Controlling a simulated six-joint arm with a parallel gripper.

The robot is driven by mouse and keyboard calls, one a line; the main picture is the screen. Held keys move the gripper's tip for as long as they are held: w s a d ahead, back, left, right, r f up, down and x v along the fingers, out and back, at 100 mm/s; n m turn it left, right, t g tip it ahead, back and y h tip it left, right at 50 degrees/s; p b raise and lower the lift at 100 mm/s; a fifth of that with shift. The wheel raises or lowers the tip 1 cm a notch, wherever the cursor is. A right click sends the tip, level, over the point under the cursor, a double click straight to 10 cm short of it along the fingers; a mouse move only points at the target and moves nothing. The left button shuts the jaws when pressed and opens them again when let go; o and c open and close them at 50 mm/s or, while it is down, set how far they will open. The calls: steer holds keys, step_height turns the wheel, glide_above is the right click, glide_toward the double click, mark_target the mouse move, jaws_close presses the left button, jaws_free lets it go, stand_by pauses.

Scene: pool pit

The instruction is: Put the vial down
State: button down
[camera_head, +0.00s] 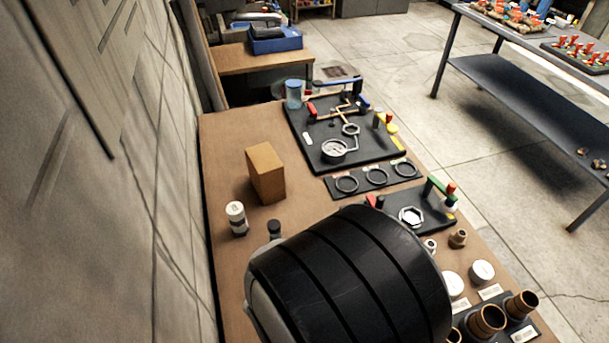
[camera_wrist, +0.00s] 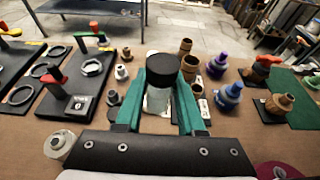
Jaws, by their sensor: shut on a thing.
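The vial (camera_wrist: 160,99) has a black cap and a clear, pale body and stands about upright in the wrist view. My gripper (camera_wrist: 159,115) is shut on it, with one green finger on each side of the body. The vial's lower end is hidden, so I cannot tell whether it touches the table. In the head view my dark arm covers the gripper. A small dark-capped top (camera_head: 274,228) shows at the arm's left edge; I cannot tell whether it is the same vial.
A white bottle (camera_head: 236,218) and a tan box (camera_head: 267,172) stand on the brown table (camera_head: 228,150). Black boards with rings (camera_head: 376,176) and handles lie beyond. Brown cups (camera_head: 487,319) and white discs crowd the right. The table's left strip by the wall is mostly clear.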

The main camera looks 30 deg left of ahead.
step_height(320, 180, up, 14)
steer(key=w+a+n+t+y, duration=0.2)
steer(key=w+a+n+y, duration=0.45)
steer(key=w+a, duration=0.55)
steer(key=w+a+n+t+y, duration=0.2)
steer(key=w+a+n+y, duration=0.4)
steer(key=w+a, duration=0.65)
steer(key=shift+y, duration=0.45)
steer(key=s+a+f, duration=0.1)
steer(key=a+f, duration=0.3)
steer(key=s+a+f, duration=0.2)
steer(key=a+f, duration=0.2)
steer(key=a, duration=0.1)
steer(key=s+a+f, duration=0.2)
steer(key=a+f, duration=0.2)
steer(key=shift+s+a, duration=0.15)
steer(key=shift+a, duration=0.25)
glide_above(266, 165)
steer(key=shift+m, duration=0.25)
steer(key=shift+f, duration=2.2)
steer(key=shift+f, duration=0.1)
steer(key=c, duration=0.5)
jaws_free()
